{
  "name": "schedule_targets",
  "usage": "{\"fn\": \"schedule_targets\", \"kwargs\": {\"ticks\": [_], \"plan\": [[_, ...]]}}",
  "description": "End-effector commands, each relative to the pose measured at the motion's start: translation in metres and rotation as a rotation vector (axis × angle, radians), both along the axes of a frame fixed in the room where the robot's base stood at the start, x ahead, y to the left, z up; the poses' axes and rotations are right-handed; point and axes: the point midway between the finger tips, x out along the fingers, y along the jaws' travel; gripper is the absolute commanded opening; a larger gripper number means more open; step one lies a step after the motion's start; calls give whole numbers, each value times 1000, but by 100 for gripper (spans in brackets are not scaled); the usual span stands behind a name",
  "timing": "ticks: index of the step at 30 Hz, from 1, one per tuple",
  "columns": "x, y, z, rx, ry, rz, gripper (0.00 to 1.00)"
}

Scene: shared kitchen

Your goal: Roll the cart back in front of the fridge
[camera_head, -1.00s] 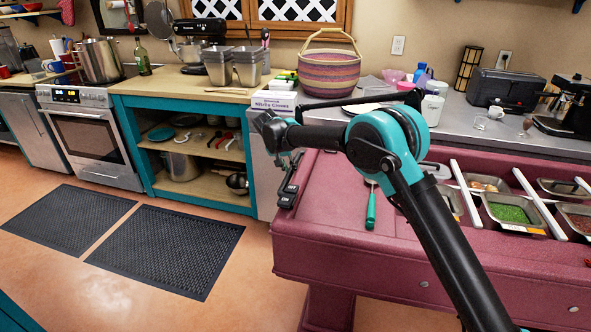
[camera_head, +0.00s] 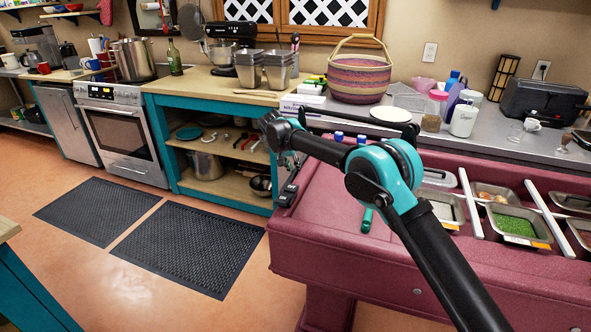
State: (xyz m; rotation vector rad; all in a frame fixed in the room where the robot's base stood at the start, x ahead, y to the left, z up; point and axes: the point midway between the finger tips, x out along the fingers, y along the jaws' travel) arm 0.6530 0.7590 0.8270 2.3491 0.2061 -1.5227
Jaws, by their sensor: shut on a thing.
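The cart (camera_head: 330,250) is a maroon unit with a thick rim, filling the lower right of the head view. A black handle (camera_head: 287,194) is fixed along its left edge. My gripper (camera_head: 291,172) is at this handle and shut on it; its fingertips are small and partly hidden by the wrist. My arm reaches over the cart top from the lower right. A teal-handled tool (camera_head: 367,220) lies on the cart top, partly behind my arm. Metal pans of food (camera_head: 513,224) sit in its right part. I cannot identify a fridge in this view.
A teal-framed counter (camera_head: 157,145) stands behind the cart's left end, close to it. A steel oven (camera_head: 122,140) is farther left. Two black mats (camera_head: 190,245) lie on the open floor left of the cart. A teal unit (camera_head: 30,290) edges in at lower left. A grey counter (camera_head: 465,142) runs behind.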

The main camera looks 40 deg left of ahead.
Motion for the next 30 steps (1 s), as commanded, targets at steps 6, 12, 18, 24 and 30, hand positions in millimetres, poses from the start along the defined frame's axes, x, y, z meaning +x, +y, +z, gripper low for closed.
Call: {"fn": "schedule_targets", "kwargs": {"ticks": [6, 12, 18, 24, 30], "plan": [[-2, 5, 1, 11, -3, 8, 0], [-2, 4, 1, 8, -2, 7, 41], [-1, 3, 1, 7, -2, 5, 41], [-6, 4, 10, 6, -2, 6, 41], [-21, 6, 42, 7, -2, 8, 41]]}}
